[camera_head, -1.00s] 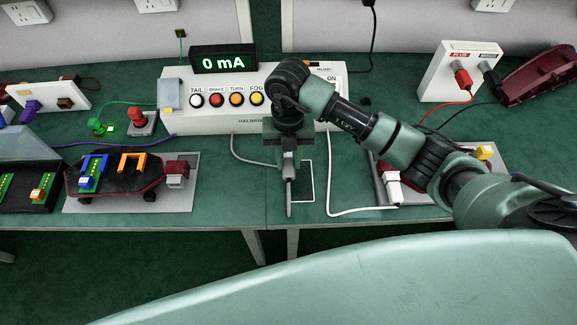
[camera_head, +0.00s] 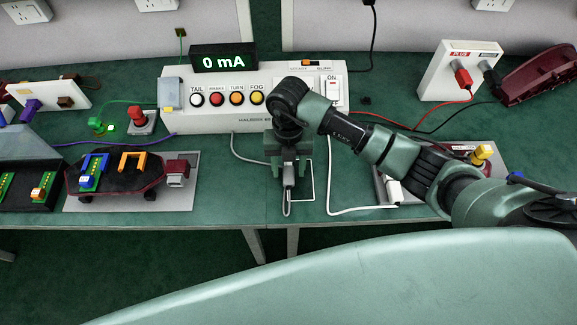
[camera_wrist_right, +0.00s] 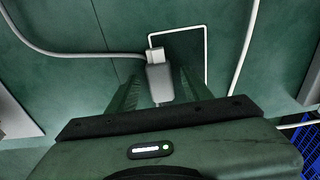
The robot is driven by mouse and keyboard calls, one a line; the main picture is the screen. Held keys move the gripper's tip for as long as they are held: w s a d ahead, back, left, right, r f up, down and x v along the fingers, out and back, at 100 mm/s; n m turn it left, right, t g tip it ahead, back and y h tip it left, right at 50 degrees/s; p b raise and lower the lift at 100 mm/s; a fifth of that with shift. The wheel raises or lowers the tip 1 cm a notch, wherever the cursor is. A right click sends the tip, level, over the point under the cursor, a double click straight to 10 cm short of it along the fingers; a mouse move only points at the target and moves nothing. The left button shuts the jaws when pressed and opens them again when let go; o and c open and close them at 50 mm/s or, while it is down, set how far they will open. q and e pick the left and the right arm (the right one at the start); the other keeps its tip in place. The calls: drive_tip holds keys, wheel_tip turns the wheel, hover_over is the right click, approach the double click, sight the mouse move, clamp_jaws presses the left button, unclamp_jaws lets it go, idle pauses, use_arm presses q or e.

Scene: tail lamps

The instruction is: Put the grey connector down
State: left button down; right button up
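The grey connector (camera_wrist_right: 159,82) shows in the right wrist view at the end of a grey cable (camera_wrist_right: 85,54). It lies between the two fingers of my right gripper (camera_wrist_right: 159,76), with a narrow gap visible on each side, so the gripper looks open around it. The connector overlaps the left side of a white outlined rectangle (camera_wrist_right: 206,50) on the green table. In the head view, my right gripper (camera_head: 287,208) points down near the table's front edge, just left of the outline (camera_head: 312,180), and largely hides the connector. My left gripper is not in view.
A control box (camera_head: 300,120) with several buttons and a 0 mA display (camera_head: 223,63) stands behind. A tail lamp fixture (camera_head: 190,200) is at left; another (camera_head: 405,192) is partly behind my right arm. A white cable (camera_head: 329,185) runs right of the outline.

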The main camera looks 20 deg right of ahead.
sight(288, 166)
drive_tip(key=shift+r, duration=0.25)
drive_tip(key=shift+w+r, duration=0.1)
drive_tip(key=shift+r, duration=0.2)
wheel_tip(288, 166, up, 11)
drive_tip(key=w+b, duration=0.1)
drive_tip(key=shift+d, duration=0.25)
drive_tip(key=shift+w, duration=0.1)
idle(1.0)
